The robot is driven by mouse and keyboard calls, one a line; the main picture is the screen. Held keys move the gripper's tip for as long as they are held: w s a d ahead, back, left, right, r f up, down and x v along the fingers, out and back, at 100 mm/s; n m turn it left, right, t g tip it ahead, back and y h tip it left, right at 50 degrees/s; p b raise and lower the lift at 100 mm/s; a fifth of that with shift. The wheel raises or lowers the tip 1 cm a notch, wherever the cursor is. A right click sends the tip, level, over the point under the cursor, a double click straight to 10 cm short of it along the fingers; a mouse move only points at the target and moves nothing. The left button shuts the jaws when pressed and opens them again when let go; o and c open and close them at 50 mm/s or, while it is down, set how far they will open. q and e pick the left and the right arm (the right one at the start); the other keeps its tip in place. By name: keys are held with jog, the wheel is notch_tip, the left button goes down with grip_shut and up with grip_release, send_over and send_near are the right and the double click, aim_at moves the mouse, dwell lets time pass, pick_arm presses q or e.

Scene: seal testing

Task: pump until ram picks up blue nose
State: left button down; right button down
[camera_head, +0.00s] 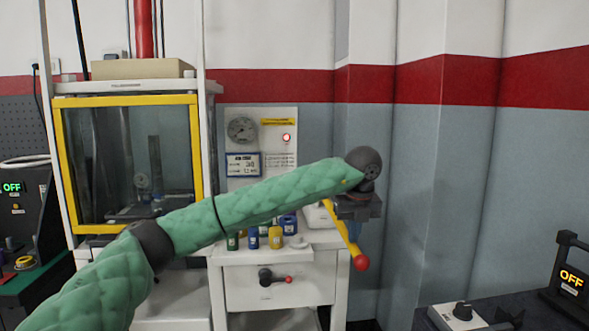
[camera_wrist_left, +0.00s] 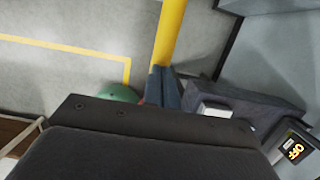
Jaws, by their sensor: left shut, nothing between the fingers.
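The yellow pump lever (camera_head: 341,227) slants down to a red ball end (camera_head: 360,263) at the right of the white cabinet. My left gripper (camera_head: 355,232) is at the lever, with shut fingers (camera_wrist_left: 163,72) and nothing between them. In the left wrist view the yellow lever (camera_wrist_left: 169,35) runs up from the fingertips; I cannot tell whether they touch. The test chamber (camera_head: 196,150) has a yellow frame and a dark window showing a vertical ram-like part (camera_head: 155,160). No blue nose is clear. My right gripper is not in view.
A gauge panel (camera_head: 284,118) with a lit red lamp stands behind my left arm. Several small bottles (camera_head: 275,238) stand on the white cabinet below the arm. A drawer-front valve (camera_head: 266,277) has a red tip. Boxes reading OFF (camera_head: 571,278) (camera_head: 12,187) stand at both sides.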

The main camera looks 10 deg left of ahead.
pick_arm(q)
jog(key=s+r+p, duration=0.1)
jog(key=r, duration=0.7)
jog(key=s+d+r+p, duration=0.1)
jog(key=s+r+p, duration=0.1)
jog(key=r, duration=0.7)
jog(key=shift+s+p, duration=0.25)
jog(key=shift+p, duration=0.05)
jog(key=shift+d+f, duration=0.1)
dwell(0.8)
